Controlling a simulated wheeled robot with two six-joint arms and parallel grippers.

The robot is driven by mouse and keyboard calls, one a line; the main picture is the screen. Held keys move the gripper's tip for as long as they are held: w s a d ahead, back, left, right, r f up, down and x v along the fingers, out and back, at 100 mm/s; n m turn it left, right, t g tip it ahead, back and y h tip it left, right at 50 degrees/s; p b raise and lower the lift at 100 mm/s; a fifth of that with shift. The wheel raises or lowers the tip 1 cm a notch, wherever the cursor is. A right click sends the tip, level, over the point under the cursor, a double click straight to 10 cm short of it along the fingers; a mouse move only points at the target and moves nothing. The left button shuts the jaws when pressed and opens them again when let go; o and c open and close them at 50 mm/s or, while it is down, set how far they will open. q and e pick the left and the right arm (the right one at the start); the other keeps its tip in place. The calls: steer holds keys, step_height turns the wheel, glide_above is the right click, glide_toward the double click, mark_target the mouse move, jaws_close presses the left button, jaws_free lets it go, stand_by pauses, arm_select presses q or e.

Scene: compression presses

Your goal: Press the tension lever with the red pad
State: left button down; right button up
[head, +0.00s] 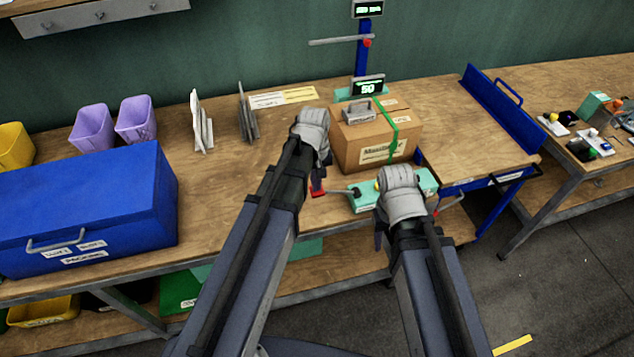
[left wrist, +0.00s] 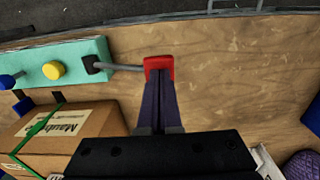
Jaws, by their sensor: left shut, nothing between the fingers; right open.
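The tension lever is a thin grey rod (left wrist: 122,67) that runs from a dark pivot on a teal unit (left wrist: 75,58) to a red pad (left wrist: 158,62). The red pad also shows in the head view (head: 318,194), left of the teal unit (head: 362,201). My left gripper (left wrist: 158,78) is shut and empty. Its fingertips are right at the red pad and overlap its edge in the left wrist view; I cannot tell whether they touch it. My right gripper (head: 381,238) is open in front of the teal unit and hides part of it.
A cardboard box (head: 350,147) with a green strap stands behind the teal unit. A display reading 50 (head: 367,86) stands behind it. A blue chest (head: 90,205) is on the left. The wooden bench top (head: 215,210) is clear between chest and lever.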

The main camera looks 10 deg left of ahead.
arm_select(q)
steer(key=f+h+b, duration=0.1)
steer(key=b, duration=0.1)
steer(key=s+a+f+t+h+b, duration=0.1)
steer(key=f+b, duration=0.1)
steer(key=a+f+t+h+b, duration=0.1)
steer(key=f+b, duration=0.1)
steer(key=shift+s+f, duration=0.1)
steer(key=shift+s, duration=0.05)
steer(key=shift+f+h+b, duration=0.3)
steer(key=shift+f+b, duration=0.15)
steer(key=shift+b, duration=0.15)
steer(key=shift+a+f+b, duration=0.1)
steer(key=shift+f+b, duration=0.2)
steer(key=shift+s, duration=0.15)
arm_select(e)
step_height(320, 180, down, 8)
steer(key=shift+f, duration=0.15)
arm_select(q)
steer(key=shift+s+f, duration=0.1)
steer(key=shift+s, duration=0.05)
arm_select(e)
steer(key=shift+s, duration=0.15)
